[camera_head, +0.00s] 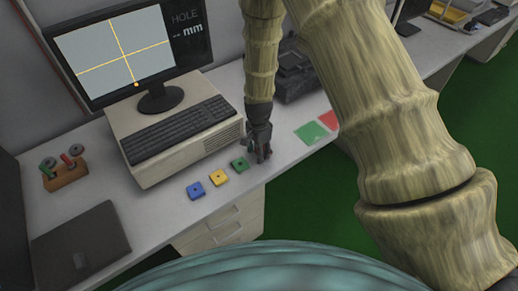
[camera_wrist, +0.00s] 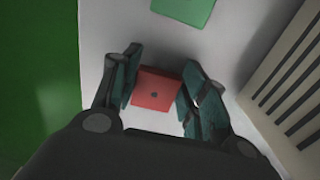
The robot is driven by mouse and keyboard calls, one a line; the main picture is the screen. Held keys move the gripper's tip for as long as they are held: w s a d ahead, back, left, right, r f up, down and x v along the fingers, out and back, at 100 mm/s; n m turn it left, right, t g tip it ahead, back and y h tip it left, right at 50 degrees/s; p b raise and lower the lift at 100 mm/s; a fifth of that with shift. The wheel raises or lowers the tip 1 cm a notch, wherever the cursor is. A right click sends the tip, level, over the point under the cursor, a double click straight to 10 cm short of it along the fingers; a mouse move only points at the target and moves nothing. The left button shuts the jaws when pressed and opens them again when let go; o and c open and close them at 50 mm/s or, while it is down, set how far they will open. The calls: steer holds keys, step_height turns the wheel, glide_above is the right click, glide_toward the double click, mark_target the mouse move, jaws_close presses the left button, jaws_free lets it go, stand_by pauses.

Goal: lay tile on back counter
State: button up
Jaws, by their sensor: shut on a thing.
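My gripper (camera_head: 258,152) is low over the counter (camera_head: 155,215), beside the beige computer. In the head view, the gripper mostly hides this tile. The green tile also shows in the wrist view (camera_wrist: 184,9). I cannot tell whether the red tile touches the counter.
A monitor (camera_head: 110,52) and keyboard (camera_head: 175,128) sit on the computer case (camera_head: 185,152). A dark box (camera_head: 295,75) stands behind.

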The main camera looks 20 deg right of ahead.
steer(key=shift+f, duration=0.15)
steer(key=o, duration=1)
steer(key=shift+r+b, duration=1.5)
steer(key=shift+r, duration=4.65)
